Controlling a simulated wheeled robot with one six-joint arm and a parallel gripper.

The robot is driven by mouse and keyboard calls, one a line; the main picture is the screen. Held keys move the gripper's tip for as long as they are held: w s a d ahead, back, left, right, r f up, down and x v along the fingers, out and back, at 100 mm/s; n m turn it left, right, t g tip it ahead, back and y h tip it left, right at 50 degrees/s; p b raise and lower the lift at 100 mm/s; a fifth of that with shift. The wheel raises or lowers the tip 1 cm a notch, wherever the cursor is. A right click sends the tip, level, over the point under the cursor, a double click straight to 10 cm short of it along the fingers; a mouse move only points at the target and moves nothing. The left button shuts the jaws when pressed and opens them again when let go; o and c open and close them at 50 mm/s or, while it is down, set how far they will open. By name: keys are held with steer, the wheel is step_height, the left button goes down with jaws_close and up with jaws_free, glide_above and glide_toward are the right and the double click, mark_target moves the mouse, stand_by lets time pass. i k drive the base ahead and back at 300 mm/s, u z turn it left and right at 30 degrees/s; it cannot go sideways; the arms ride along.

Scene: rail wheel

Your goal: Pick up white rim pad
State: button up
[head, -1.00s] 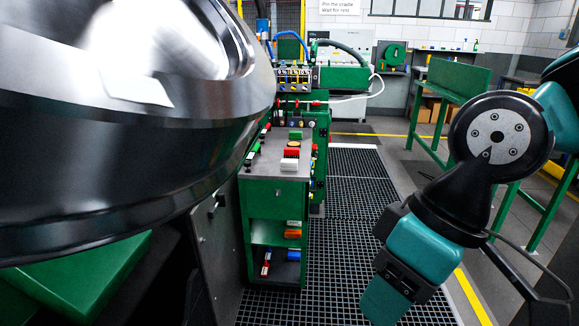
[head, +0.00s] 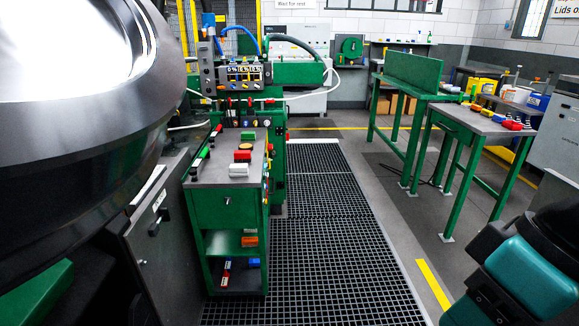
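A small white block (head: 239,170), which looks like the white rim pad, lies on the grey top of the green cart (head: 205,174), near its front right. A red block (head: 242,155) lies just behind it. Part of my teal and black arm shows at the lower right, well apart from the cart. My gripper's fingers are not in view.
A large shiny metal wheel (head: 130,95) fills the upper left, close to the cart. A green machine (head: 277,160) stands behind the cart. Dark floor grating (head: 320,230) lies clear to its right. A green-legged table (head: 480,123) with coloured items stands at right.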

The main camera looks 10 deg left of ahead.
mark_target(235, 169)
steer(key=z, duration=0.1)
steer(key=i, duration=3.65)
steer(key=u, duration=2.8)
